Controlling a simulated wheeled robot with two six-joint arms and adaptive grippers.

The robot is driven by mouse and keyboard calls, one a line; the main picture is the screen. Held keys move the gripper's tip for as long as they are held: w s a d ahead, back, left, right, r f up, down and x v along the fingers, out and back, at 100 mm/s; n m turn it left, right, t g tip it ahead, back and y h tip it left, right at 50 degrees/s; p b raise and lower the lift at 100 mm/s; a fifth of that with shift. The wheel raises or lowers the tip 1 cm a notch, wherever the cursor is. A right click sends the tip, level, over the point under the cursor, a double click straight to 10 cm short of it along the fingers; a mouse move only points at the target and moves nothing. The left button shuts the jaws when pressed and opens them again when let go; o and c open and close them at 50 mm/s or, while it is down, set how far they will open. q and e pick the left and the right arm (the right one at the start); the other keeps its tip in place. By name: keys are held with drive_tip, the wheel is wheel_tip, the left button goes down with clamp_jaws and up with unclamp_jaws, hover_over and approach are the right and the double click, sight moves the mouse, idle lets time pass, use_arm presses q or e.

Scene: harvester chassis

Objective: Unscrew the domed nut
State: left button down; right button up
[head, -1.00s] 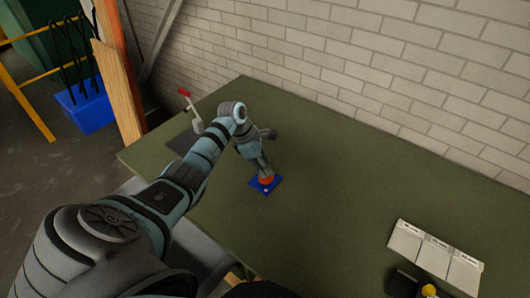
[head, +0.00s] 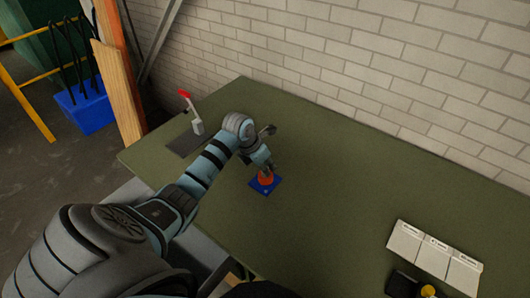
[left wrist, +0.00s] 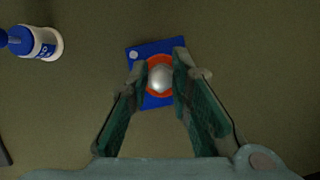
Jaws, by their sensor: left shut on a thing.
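The domed nut (left wrist: 160,79) is a shiny silver dome in the left wrist view. It sits in an orange-red ring (left wrist: 152,61) on a blue square plate (left wrist: 158,102) that lies on the table. My left gripper (left wrist: 160,75) is shut on the domed nut, with one finger on each side of it. In the head view my left gripper (head: 264,172) is over the blue plate (head: 261,189), and the nut is hidden there. My right gripper is not in view.
A red-handled clamp (head: 195,121) stands at the table's left end. A white tray (head: 433,250) with labelled sections is at the lower right. A blue and white bottle (left wrist: 42,43) is at the upper left in the left wrist view. The middle of the green table (head: 340,185) is clear.

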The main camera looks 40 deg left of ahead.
use_arm(q)
drive_tip(key=shift+r, duration=2.8)
